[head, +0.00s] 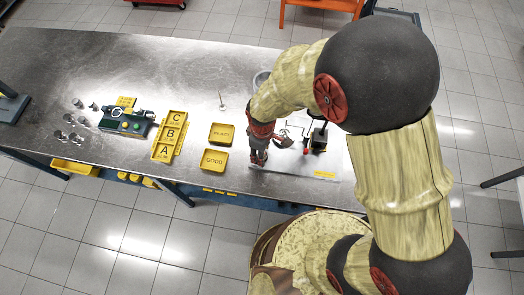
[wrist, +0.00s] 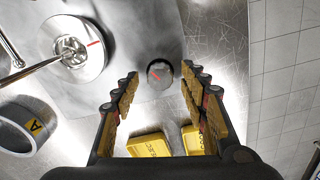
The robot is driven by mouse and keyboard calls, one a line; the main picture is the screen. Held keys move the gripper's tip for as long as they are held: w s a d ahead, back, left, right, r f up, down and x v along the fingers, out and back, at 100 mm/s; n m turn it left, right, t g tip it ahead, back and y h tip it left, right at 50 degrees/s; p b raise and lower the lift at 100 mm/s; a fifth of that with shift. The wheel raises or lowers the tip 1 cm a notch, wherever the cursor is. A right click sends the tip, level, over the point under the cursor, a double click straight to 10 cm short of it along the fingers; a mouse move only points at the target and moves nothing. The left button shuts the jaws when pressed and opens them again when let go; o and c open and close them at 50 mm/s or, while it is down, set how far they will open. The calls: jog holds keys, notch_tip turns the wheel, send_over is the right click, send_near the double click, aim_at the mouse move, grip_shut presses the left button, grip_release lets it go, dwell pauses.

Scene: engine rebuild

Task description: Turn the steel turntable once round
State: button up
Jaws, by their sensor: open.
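In the wrist view, a pale round steel disc (wrist: 95,60) with a red mark on its rim lies left of my fingers, apart from them. I take it to be the turntable; small bright metal pieces show in its middle and a thin rod crosses it. A small dark grey knob (wrist: 160,80) with a red line stands between and just beyond my fingertips. My gripper (wrist: 159,73) is open and empty, its fingers on either side of the knob. Whether they touch it I cannot tell. In the head view my gripper (head: 259,157) is low over the bench, and the disc is not clear there.
Two yellow trays, REJECT (head: 221,133) and GOOD (head: 214,160), lie left of my gripper. A yellow C-B-A rack (head: 168,137) and small metal parts lie further left. The bench's far left (head: 110,65) is clear.

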notch_tip(320, 180, up, 12)
dwell(0.6)
dwell(0.5)
jog(key=s+d+r+m+t+b, duration=0.2)
jog(key=s+d+r+m+b, duration=0.2)
jog(key=d+r+m, duration=0.3)
jog(key=s+d+r+m+t+b, duration=0.3)
jog(key=d+r+m+b, duration=0.2)
jog(key=d, duration=1)
jog(key=shift+s+d+r+m+t, duration=0.3)
jog(key=shift+s+d+r+m, duration=0.1)
jog(key=shift+r+m, duration=0.6)
